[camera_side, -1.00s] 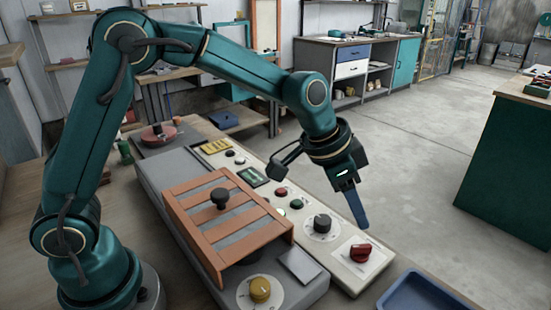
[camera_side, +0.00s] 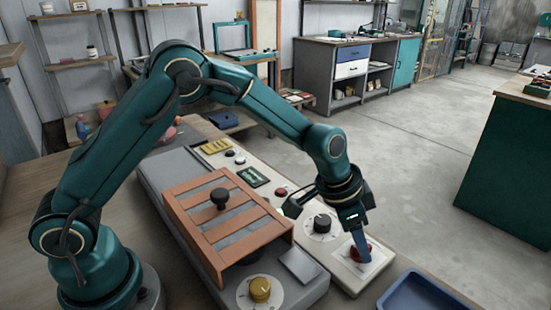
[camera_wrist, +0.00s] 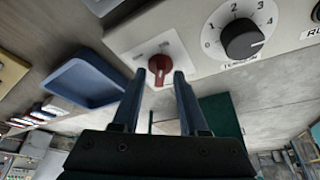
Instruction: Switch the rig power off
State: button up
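The red rotary switch (camera_side: 361,252) sits on a white plate at the near right end of the pale control panel (camera_side: 345,275). In the wrist view the red knob (camera_wrist: 159,66) shows ahead, between the fingertips. My gripper (camera_side: 360,243) is over the switch, pointing down, and partly hides it in the side view. In the wrist view my gripper (camera_wrist: 158,75) has its two blue fingers apart, one to each side of the knob. I cannot tell whether the fingers touch it. The lettering on the switch plate is too small to read.
A black numbered dial (camera_side: 322,224) is beside the switch on the panel; it also shows in the wrist view (camera_wrist: 241,39). A blue tray (camera_side: 430,292) lies to the right. A slatted orange cover (camera_side: 215,230) and a yellow knob (camera_side: 260,289) stand to the left.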

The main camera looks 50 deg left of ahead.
grip_shut()
jog(key=shift+n, duration=0.4)
jog(key=n+y, duration=0.1)
jog(key=n, duration=0.1)
jog(key=shift+d+n+t, duration=0.1)
jog(key=shift+n+t, duration=0.2)
jog(key=n, duration=0.2)
jog(key=n+y, duration=0.1)
jog(key=shift+d+n+y, duration=0.15)
jog(key=shift+n+y, duration=0.15)
jog(key=shift+n, duration=0.1)
jog(key=n+y, duration=0.1)
jog(key=n, duration=0.2)
jog(key=n+y, duration=0.1)
jog(key=n, duration=0.2)
jog(key=shift+d+n+g+y, duration=0.15)
jog(key=shift+n+g+y, duration=0.15)
jog(key=shift+n+g, duration=0.1)
jog(key=shift+o, duration=0.9)
grip_release()
